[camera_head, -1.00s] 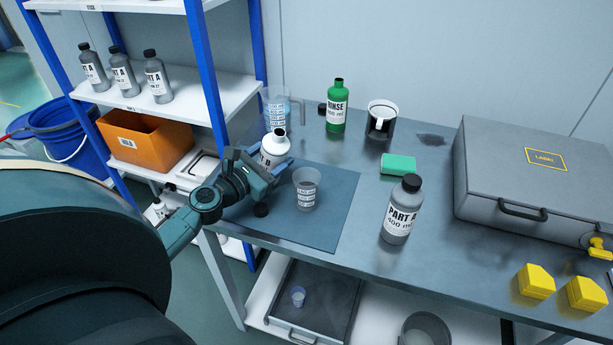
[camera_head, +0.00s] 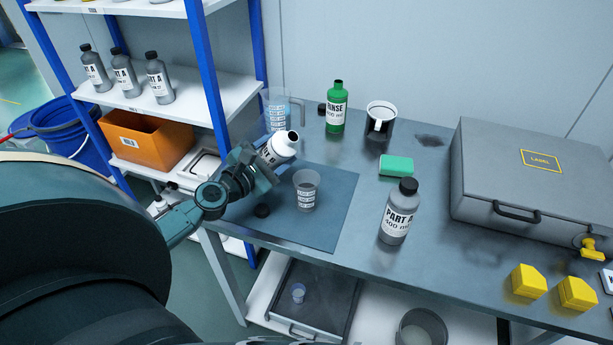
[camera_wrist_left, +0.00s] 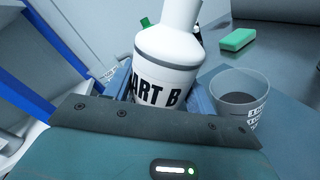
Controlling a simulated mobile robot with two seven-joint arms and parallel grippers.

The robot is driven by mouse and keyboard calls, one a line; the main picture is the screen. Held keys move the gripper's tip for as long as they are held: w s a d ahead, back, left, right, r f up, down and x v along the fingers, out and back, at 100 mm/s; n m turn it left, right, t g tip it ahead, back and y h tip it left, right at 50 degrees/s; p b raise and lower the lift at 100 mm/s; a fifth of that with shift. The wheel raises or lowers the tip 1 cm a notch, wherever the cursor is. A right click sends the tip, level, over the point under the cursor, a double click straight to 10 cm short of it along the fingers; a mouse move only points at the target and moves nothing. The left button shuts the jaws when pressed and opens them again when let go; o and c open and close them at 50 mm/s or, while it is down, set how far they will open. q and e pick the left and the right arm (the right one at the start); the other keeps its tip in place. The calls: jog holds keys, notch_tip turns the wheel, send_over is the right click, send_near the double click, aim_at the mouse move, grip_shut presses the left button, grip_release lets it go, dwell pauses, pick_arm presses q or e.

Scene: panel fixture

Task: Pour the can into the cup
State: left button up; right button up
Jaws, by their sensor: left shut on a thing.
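My left gripper (camera_head: 262,172) is shut on a white bottle (camera_head: 281,149) labelled PART B. The bottle is off the mat and tilted to the right, its open dark mouth toward the cup's side. It also shows in the left wrist view (camera_wrist_left: 168,62). The clear graduated cup (camera_head: 306,192) stands upright on the dark mat (camera_head: 335,215), just right of and below the bottle mouth. In the left wrist view the cup (camera_wrist_left: 240,98) is right of the bottle, apart from it, with a grey inside. No stream shows. My right gripper is not in view.
A black cap (camera_head: 262,211) lies on the mat. A grey PART A bottle (camera_head: 398,212), green sponge (camera_head: 397,165), green RINSE bottle (camera_head: 337,107), black-and-white can (camera_head: 380,120) and clear jug (camera_head: 279,108) stand around. A grey case (camera_head: 530,170) fills the right side.

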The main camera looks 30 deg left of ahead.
pick_arm(q)
jog(key=shift+a+f+m+b, duration=0.15)
jog(key=shift+f+m+b, duration=0.65)
jog(key=shift+f+b, duration=0.15)
dwell(1.5)
jog(key=shift+a+f+m+b, duration=0.3)
jog(key=shift+m+b, duration=0.15)
jog(key=shift+m, duration=0.45)
dwell(1.6)
jog(key=shift+a+r+m+p, duration=0.25)
jog(key=shift+r+m+p, duration=0.2)
jog(key=shift+m, duration=0.45)
dwell(2.1)
